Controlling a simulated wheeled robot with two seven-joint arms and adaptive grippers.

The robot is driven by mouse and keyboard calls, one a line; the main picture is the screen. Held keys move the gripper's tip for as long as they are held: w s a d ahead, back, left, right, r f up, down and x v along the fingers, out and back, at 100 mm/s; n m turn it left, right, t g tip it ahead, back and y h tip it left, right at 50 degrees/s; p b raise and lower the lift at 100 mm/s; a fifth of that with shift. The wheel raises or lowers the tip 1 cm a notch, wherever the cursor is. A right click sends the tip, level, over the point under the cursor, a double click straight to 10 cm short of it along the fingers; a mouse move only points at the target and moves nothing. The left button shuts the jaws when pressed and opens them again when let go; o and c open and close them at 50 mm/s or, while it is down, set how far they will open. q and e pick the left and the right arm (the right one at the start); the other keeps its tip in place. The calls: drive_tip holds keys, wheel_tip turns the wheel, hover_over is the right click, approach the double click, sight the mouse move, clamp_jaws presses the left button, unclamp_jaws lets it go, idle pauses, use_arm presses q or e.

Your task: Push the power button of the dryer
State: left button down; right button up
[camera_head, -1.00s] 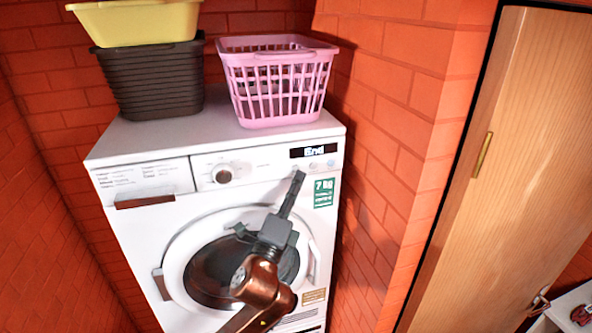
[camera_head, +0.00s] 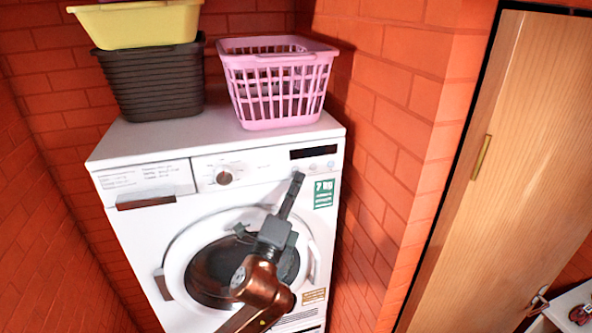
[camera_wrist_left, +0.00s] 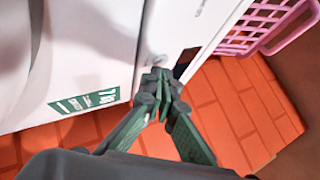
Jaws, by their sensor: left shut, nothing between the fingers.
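The dryer (camera_head: 150,238) is a white front-loading machine with a round dark door (camera_head: 212,270). Its control panel has a dial (camera_head: 224,177), a dark display (camera_head: 313,152) that is blank, and small round buttons (camera_head: 330,164) below the display. My left gripper (camera_head: 298,176) is shut and empty, with its tip at the panel just below the display's left end. In the left wrist view the shut fingertips (camera_wrist_left: 160,76) are at the panel by the buttons and hide part of it. I cannot tell whether they touch a button. My right gripper is not in view.
A pink basket (camera_head: 276,84) and a dark basket (camera_head: 155,85) with a yellow one (camera_head: 137,24) on it stand on the dryer. Brick walls (camera_head: 395,120) stand close on both sides. A wooden door (camera_head: 490,180) is at the right.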

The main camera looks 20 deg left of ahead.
use_arm(q)
drive_tip(key=shift+s, duration=0.1)
drive_tip(key=s+d+p, duration=0.1)
drive_tip(key=s+d, duration=0.2)
drive_tip(key=s, duration=0.2)
drive_tip(key=shift+d+p, duration=0.25)
drive_tip(key=shift+p, duration=0.05)
idle(0.3)
